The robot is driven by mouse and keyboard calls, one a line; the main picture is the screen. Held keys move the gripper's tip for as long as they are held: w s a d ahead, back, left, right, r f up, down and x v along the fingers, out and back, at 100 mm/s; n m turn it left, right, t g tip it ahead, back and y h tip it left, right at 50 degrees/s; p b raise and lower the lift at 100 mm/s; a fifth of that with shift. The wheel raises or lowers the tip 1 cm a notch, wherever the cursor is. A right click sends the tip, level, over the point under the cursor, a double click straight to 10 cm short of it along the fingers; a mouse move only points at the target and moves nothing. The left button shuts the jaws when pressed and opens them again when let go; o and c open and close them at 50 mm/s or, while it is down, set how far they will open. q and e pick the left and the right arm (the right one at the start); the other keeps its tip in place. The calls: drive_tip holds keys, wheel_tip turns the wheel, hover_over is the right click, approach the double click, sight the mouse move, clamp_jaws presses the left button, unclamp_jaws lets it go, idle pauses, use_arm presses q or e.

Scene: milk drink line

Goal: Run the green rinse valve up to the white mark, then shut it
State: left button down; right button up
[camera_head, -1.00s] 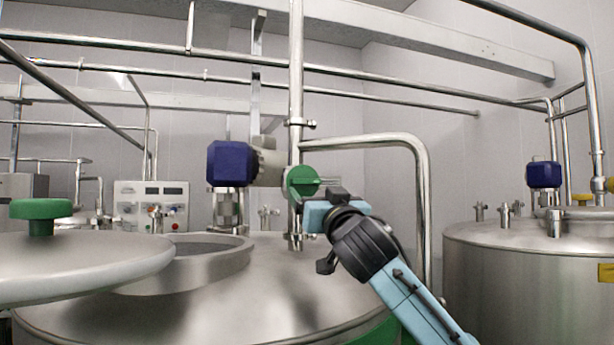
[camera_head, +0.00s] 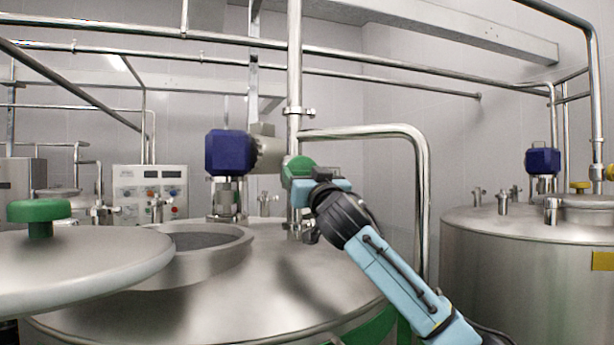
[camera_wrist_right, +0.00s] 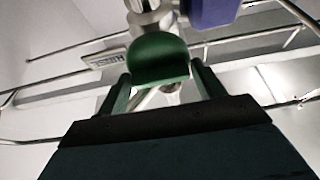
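The green rinse valve (camera_head: 297,168) sits on the vertical steel pipe above the tank, and its rounded handle also shows in the right wrist view (camera_wrist_right: 158,58). My right gripper (camera_head: 308,184) is at the valve's lower right in the head view and partly covers it. In the right wrist view the two fingers (camera_wrist_right: 160,74) stand apart, one on each side of the green handle, with gaps visible. I cannot tell whether the handle is deep between them. I cannot make out the white mark. My left gripper is not in view.
A steel tank (camera_head: 300,285) with a round hatch opening stands below. Its lid with a green knob (camera_head: 40,214) is at the left. A blue motor (camera_head: 230,152) sits left of the valve. A bent pipe (camera_head: 421,190) runs close to the right of my arm. Another tank (camera_head: 520,260) stands at right.

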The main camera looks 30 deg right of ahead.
drive_tip(key=c, duration=0.3)
drive_tip(key=shift+c, duration=0.2)
drive_tip(key=n+y, duration=0.2)
drive_tip(key=n, duration=0.2)
drive_tip(key=n+y, duration=0.2)
drive_tip(key=n, duration=0.3)
drive_tip(key=shift+d+r+y, duration=0.1)
drive_tip(key=shift+d+y, duration=0.1)
drive_tip(key=shift+y, duration=0.1)
drive_tip(key=n+y, duration=0.1)
drive_tip(key=n, duration=0.2)
drive_tip(key=n+g+y, duration=0.1)
drive_tip(key=n, duration=0.2)
drive_tip(key=shift+g+y, duration=0.3)
drive_tip(key=shift+g, duration=0.1)
drive_tip(key=o, duration=0.8)
drive_tip(key=shift+o, duration=0.2)
